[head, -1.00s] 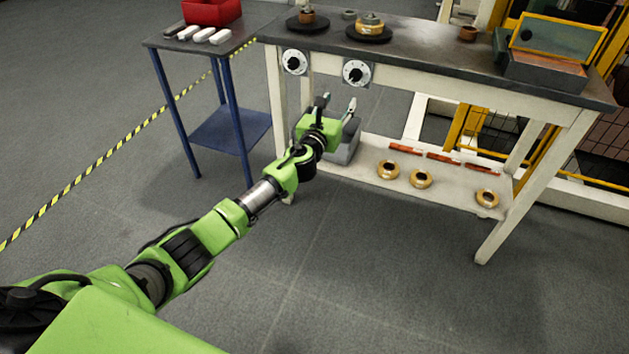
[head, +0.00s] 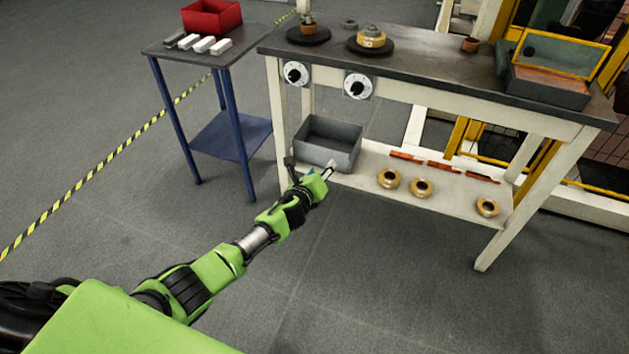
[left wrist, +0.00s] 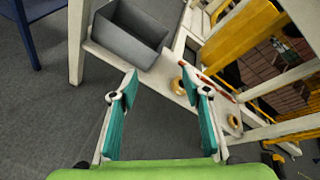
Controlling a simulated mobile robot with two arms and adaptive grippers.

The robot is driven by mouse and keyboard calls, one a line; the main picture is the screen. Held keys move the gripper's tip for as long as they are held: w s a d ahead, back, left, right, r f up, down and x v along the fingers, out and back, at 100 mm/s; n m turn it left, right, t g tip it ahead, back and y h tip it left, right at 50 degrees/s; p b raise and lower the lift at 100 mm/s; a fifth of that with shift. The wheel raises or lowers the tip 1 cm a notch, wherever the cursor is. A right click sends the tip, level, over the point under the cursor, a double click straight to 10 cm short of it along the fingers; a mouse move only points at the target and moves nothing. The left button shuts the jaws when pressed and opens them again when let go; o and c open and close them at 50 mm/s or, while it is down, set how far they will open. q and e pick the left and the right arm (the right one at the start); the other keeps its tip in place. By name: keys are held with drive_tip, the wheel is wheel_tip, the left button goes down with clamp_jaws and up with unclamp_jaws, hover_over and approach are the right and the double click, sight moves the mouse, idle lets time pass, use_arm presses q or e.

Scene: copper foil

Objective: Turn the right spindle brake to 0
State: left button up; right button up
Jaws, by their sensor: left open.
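The right spindle brake (head: 357,86) is a black knob on a white dial plate, fixed to the bench's front rail. The dial's numbers are too small to read. The left spindle brake (head: 295,74) is a like knob further left. Above them, the right turntable (head: 388,47) carries a brass-coloured roll and the left one (head: 308,38) a small pot-like piece. My left gripper (head: 310,168) is open and empty, well below both knobs, in front of the lower shelf. Its two teal fingers show spread in the left wrist view (left wrist: 163,85). My right gripper is not in view.
A grey bin (head: 328,148) stands on the lower shelf (head: 365,181), just beyond my left gripper. Copper-coloured rolls (head: 421,188) and red-orange strips lie further right. A blue side table (head: 218,134) with a red bin (head: 212,17) stands left. The floor in front is clear.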

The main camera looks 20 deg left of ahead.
use_arm(q)
drive_tip(key=shift+s+a+f+n+g+p, duration=0.2)
drive_tip(key=shift+s+f+n, duration=0.2)
drive_tip(key=shift+f, duration=0.4)
drive_tip(key=shift+s+a+f+n+g+p, duration=0.1)
drive_tip(key=shift+s+f+n+g, duration=0.1)
drive_tip(key=shift+s+f+n, duration=0.4)
drive_tip(key=shift+s+a+f+n+g+p, duration=0.1)
drive_tip(key=shift+s+f+g+p, duration=0.15)
drive_tip(key=shift+f, duration=0.7)
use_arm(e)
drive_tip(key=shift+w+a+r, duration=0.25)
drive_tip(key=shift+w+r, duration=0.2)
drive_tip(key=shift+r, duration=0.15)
